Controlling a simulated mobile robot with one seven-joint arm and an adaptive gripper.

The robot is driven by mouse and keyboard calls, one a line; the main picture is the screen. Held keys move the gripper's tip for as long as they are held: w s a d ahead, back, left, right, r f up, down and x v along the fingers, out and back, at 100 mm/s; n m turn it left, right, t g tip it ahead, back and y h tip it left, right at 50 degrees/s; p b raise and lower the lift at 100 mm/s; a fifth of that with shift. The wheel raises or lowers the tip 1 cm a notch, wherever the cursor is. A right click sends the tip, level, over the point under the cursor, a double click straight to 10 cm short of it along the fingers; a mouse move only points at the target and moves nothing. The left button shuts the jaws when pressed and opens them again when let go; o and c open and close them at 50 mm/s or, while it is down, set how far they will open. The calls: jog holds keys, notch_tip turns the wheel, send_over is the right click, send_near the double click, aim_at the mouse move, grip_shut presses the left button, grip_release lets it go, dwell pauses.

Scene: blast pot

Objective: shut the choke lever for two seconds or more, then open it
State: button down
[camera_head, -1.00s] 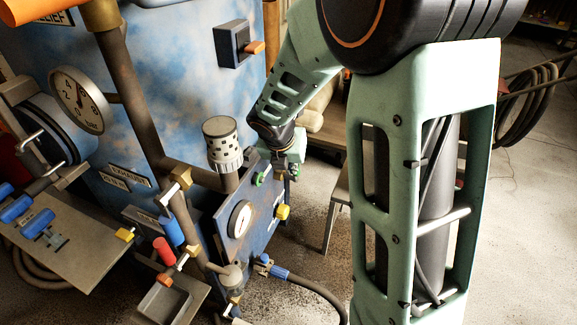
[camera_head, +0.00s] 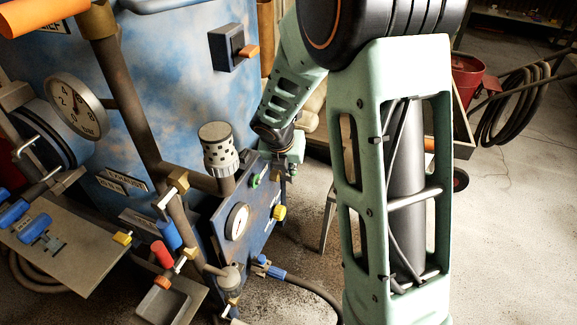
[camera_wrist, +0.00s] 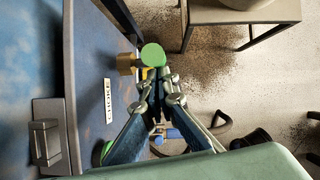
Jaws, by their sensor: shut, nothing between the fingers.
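The choke lever shows in the wrist view as a round green knob (camera_wrist: 153,55) beside a brass fitting (camera_wrist: 127,63) on the blue panel. A white CHOKE label (camera_wrist: 108,101) is on the panel near it. My gripper (camera_wrist: 160,76) is shut, with its fingertips right beside the green knob; whether they touch it I cannot tell. Nothing is held. In the head view my gripper (camera_head: 291,171) is at the right edge of the blue control panel (camera_head: 262,213), partly hidden by my wrist, and I cannot make out the lever there.
The panel carries a gauge (camera_head: 237,221), a yellow knob (camera_head: 279,212) and a green part (camera_head: 255,181). A perforated silencer (camera_head: 216,148) stands above it. A blue hose fitting (camera_head: 271,270) is below. Open floor lies to the right, with a hose coil (camera_head: 515,105) behind.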

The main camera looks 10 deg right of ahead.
jog(key=shift+w+d+r+p, duration=0.35)
jog(key=shift+w+p, duration=0.1)
jog(key=shift+w, duration=0.15)
